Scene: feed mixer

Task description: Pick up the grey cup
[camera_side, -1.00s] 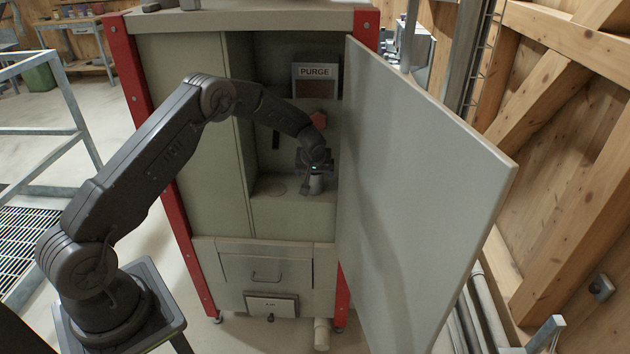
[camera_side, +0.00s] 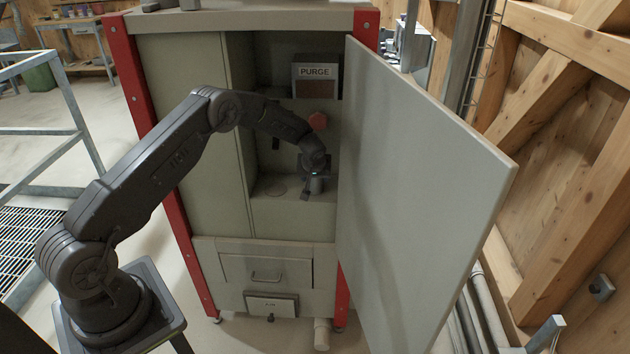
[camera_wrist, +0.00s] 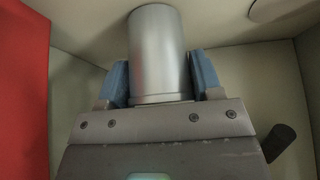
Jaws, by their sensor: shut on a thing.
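The grey cup (camera_wrist: 157,55) is a smooth metallic cylinder at the top middle of the wrist view. My gripper (camera_wrist: 160,82) is shut on it, with one blue-padded finger against each side. In the side view my gripper (camera_side: 315,184) is inside the open cabinet, low in the recess near its floor. There the cup (camera_side: 316,185) is small and mostly hidden by my gripper. I cannot tell whether its base touches the recess floor.
The cabinet (camera_side: 195,140) has a large door (camera_side: 420,190) swung open on the right. A PURGE box (camera_side: 316,72) and a red knob (camera_side: 318,121) are above my gripper. A round mark (camera_side: 277,191) lies on the recess floor to the left. A drawer (camera_side: 267,272) is below.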

